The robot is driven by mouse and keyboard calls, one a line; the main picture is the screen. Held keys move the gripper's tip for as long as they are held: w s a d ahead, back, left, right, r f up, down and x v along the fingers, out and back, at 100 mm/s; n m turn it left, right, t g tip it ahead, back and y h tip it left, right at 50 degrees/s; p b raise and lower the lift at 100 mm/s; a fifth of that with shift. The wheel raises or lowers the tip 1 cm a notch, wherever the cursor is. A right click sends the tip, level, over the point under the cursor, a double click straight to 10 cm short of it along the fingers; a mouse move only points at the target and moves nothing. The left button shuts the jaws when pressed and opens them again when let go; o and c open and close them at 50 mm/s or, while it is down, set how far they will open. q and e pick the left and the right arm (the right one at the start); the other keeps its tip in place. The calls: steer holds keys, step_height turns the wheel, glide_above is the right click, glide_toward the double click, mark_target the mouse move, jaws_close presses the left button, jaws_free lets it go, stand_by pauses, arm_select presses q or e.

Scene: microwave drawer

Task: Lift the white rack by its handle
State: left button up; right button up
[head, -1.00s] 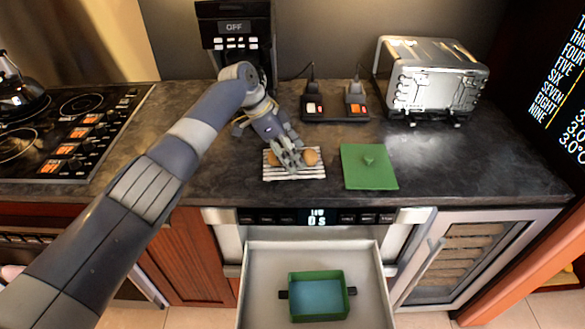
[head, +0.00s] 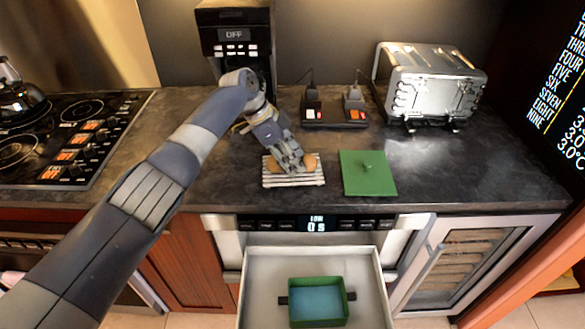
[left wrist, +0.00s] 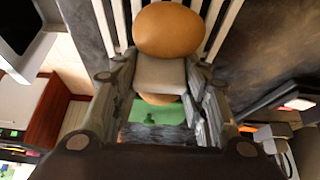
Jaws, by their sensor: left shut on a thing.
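The white slatted rack (head: 275,181) lies on the dark counter, with rounded brown items (head: 309,162) on it; one brown item (left wrist: 170,30) is large in the left wrist view. My left gripper (head: 298,166) points down at the rack's middle, between the brown items. In the left wrist view its fingers (left wrist: 160,82) are shut on a pale block, which looks like the rack's handle (left wrist: 159,73). In the head view the handle is hidden by the fingers. I see no clear gap under the rack. My right gripper is in neither view.
A green lid (head: 368,174) with a knob lies just right of the rack. Below, an open drawer (head: 262,285) holds a green container (head: 318,319). Behind stand a coffee maker (head: 238,50), a switch box (head: 334,116) and a toaster (head: 432,84). A stove (head: 70,130) is at left.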

arm_select(q)
steer(key=shift+r+p, duration=0.35)
steer(key=shift+r, duration=0.1)
steer(key=shift+r+p, duration=1.45)
steer(key=shift+r, duration=0.7)
steer(key=shift+w+a, duration=0.1)
steer(key=shift+w, duration=0.05)
